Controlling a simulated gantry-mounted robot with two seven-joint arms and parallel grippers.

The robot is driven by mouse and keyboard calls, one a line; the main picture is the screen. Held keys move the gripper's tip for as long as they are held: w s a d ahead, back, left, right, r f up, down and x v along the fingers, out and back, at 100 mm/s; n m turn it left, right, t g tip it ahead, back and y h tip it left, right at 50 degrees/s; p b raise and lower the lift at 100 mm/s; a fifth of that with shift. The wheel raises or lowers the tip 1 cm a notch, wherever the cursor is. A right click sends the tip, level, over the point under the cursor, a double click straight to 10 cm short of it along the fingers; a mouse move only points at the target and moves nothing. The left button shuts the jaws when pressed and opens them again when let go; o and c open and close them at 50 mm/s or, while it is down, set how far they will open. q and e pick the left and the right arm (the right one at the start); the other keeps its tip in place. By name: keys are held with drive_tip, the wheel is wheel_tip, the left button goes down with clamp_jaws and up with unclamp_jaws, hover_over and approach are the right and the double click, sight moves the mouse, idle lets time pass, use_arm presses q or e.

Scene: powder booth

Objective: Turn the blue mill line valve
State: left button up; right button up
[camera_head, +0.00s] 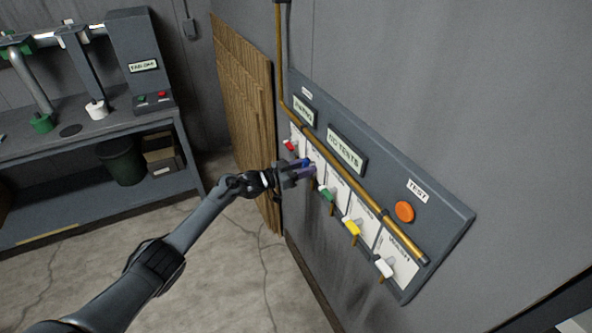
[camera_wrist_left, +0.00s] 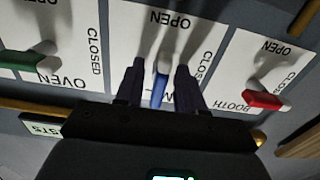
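The blue valve handle (camera_head: 305,162) is in the row of valves on the grey wall panel, second from the far end. My left gripper (camera_head: 303,172) is at it and partly covers it in the head view. In the left wrist view the blue handle (camera_wrist_left: 160,90) stands between the two fingers (camera_wrist_left: 160,82), with a visible gap on each side, so the gripper is open around it. The handle runs up-down in that view, below an upside-down "OPEN" label (camera_wrist_left: 170,19). Much of its label card is hidden by the gripper. My right gripper is not in view.
Red (camera_head: 289,146), green (camera_head: 327,194), yellow (camera_head: 351,227) and white (camera_head: 384,267) valve handles share the panel (camera_head: 440,215). A brass pipe (camera_head: 365,214) runs above them. An orange button (camera_head: 404,211) sits at the right. A workbench (camera_head: 100,130) stands at left.

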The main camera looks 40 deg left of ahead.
use_arm(q)
drive_tip(key=p+v, duration=0.2)
drive_tip(key=v, duration=0.8)
drive_tip(key=shift+s, duration=0.35)
drive_tip(key=shift+a, duration=0.1)
